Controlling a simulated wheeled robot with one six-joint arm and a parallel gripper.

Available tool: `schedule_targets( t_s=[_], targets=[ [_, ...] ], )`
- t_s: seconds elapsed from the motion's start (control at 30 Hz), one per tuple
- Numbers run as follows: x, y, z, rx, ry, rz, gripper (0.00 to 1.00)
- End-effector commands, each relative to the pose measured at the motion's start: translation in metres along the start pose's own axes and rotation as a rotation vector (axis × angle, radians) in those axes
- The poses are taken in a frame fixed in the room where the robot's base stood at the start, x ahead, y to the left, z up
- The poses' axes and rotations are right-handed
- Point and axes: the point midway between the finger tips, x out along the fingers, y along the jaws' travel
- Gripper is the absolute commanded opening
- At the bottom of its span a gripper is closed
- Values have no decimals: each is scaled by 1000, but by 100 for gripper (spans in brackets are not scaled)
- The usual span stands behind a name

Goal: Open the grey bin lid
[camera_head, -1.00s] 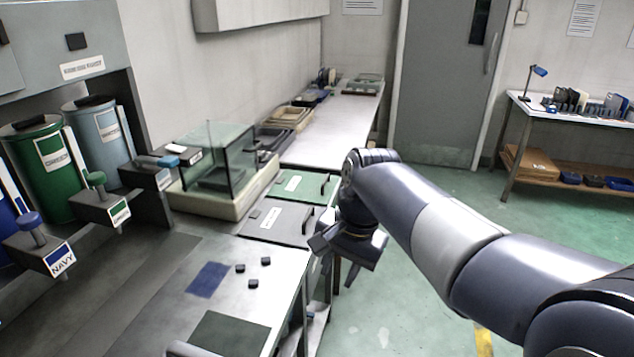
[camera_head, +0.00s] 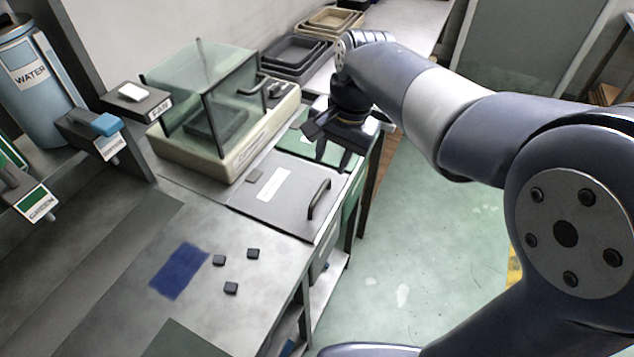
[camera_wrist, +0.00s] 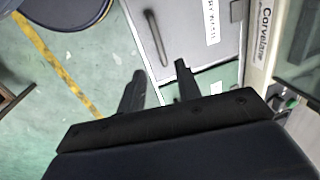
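The grey bin lid (camera_head: 240,194) lies flat and shut in the bench top, with a white label and a dark bar handle (camera_head: 319,198) near its right edge. The wrist view also shows the grey lid (camera_wrist: 184,45) and its handle (camera_wrist: 157,38). My gripper (camera_head: 333,158) is in the air above the neighbouring green lid (camera_head: 291,143), beyond the grey lid's handle and apart from it. In the wrist view my gripper (camera_wrist: 160,68) has its two fingers spread with nothing between them. My gripper partly hides the green lid.
A glass-topped case (camera_head: 215,115) stands on the bench behind the lids. A blue patch (camera_head: 180,270) and three small dark blocks (camera_head: 231,288) are on the near bench top. Stacked trays (camera_head: 296,55) stand farther back. The floor right of the bench is clear.

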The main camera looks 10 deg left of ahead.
Motion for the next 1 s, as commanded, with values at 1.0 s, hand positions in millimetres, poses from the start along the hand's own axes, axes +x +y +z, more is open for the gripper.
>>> schedule_targets(
  t_s=[1.0],
  targets=[
    [87,0,0,0,0,0,21]
  ],
)
